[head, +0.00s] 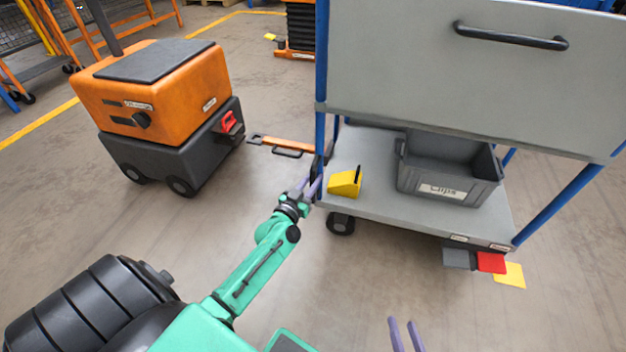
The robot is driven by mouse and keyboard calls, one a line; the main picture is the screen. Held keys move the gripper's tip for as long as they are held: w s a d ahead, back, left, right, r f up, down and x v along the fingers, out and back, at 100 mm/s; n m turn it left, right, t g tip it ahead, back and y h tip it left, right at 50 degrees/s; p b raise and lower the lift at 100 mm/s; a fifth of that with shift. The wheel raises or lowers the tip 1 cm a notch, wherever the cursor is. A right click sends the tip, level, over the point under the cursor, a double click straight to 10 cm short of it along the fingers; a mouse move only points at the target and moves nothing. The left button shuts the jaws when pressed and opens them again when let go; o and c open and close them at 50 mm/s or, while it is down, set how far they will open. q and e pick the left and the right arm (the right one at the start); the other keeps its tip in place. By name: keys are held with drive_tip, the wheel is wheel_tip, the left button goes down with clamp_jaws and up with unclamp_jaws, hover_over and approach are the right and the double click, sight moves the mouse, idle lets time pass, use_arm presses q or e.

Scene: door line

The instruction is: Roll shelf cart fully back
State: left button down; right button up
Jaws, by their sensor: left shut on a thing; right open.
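The shelf cart (375,75) fills the upper right of the head view. It has a grey upper panel with a black handle (510,36), blue corner posts, a lower shelf and black wheels. My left gripper (311,184) is at the cart's near left corner, low on the blue post, and is shut on the cart there. The exact contact is small and partly hidden. My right gripper (405,336) shows only its two purple fingers at the bottom edge, apart and empty, in front of the cart.
A grey "Clips" bin (450,178) and a yellow block (344,183) are on the lower shelf. An orange tugger (165,95) stands left, with an orange bar (275,143) between it and the cart. Near floor is open.

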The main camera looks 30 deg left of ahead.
idle(0.8)
use_arm(q)
drive_tip(key=w+d+p, duration=0.2)
drive_tip(key=d+p, duration=0.1)
drive_tip(key=d, duration=0.5)
use_arm(e)
wheel_tip(320, 180, up, 4)
drive_tip(key=shift+d+f+g, duration=0.15)
drive_tip(key=shift+f+g, duration=0.1)
drive_tip(key=shift+g, duration=0.05)
use_arm(q)
drive_tip(key=c, duration=0.7)
unclamp_jaws()
drive_tip(key=shift+c, duration=0.2)
drive_tip(key=shift+s+a, duration=0.1)
drive_tip(key=shift+a, duration=0.05)
